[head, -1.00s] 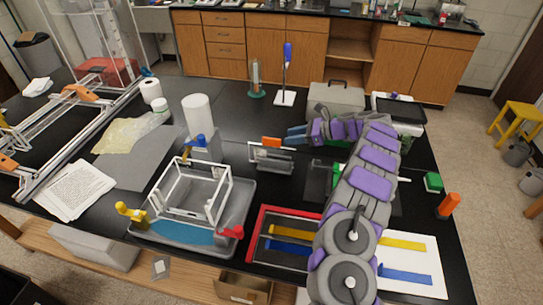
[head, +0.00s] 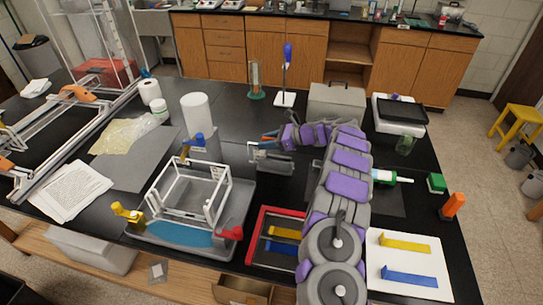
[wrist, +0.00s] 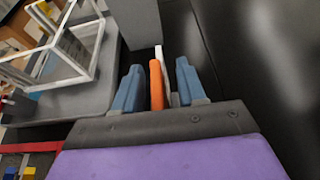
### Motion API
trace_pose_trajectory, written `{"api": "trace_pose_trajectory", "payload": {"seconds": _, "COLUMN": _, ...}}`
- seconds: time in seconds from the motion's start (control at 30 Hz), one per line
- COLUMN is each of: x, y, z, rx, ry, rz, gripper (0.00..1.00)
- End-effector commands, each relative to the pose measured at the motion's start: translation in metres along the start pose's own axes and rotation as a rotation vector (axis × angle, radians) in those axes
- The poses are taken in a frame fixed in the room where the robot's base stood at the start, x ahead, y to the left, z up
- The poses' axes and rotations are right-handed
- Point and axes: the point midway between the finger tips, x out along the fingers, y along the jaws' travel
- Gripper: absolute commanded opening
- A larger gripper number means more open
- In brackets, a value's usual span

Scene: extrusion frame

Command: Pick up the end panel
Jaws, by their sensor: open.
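The end panel seems to be the thin upright piece with an orange top in a low metal rack (head: 268,160) at the middle of the bench. In the wrist view its orange part (wrist: 156,85) stands between my blue fingers, with a thin white edge just beyond it. My gripper (head: 268,138) is open around it, with a gap visible on each side in the wrist view (wrist: 158,88). My fingers mostly hide the orange part in the head view. The white extrusion frame (head: 229,182) stands in a grey tray (head: 190,248) to the left.
A red-edged mat (head: 261,212) with yellow and blue pieces lies in front. A white board (head: 410,262) is at the right. A grey case (head: 336,100) stands behind my arm.

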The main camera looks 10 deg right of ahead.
Motion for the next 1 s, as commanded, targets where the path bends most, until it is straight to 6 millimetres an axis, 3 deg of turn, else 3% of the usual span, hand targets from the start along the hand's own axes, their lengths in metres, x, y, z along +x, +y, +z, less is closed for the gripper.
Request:
{"api": "trace_pose_trajectory", "payload": {"seconds": 0.13, "x": -0.0009, "y": 0.0000, "z": 0.0008, "rx": -0.001, "ry": 0.000, "rz": 0.000, "gripper": 0.39}}
{"api": "trace_pose_trajectory", "payload": {"seconds": 0.53, "x": -0.0010, "y": -0.0001, "z": 0.0005, "rx": -0.001, "ry": 0.000, "rz": 0.000, "gripper": 0.00}}
{"api": "trace_pose_trajectory", "payload": {"seconds": 1.0, "x": -0.0012, "y": -0.0001, "z": 0.0008, "rx": -0.001, "ry": -0.001, "rz": 0.000, "gripper": 0.00}}
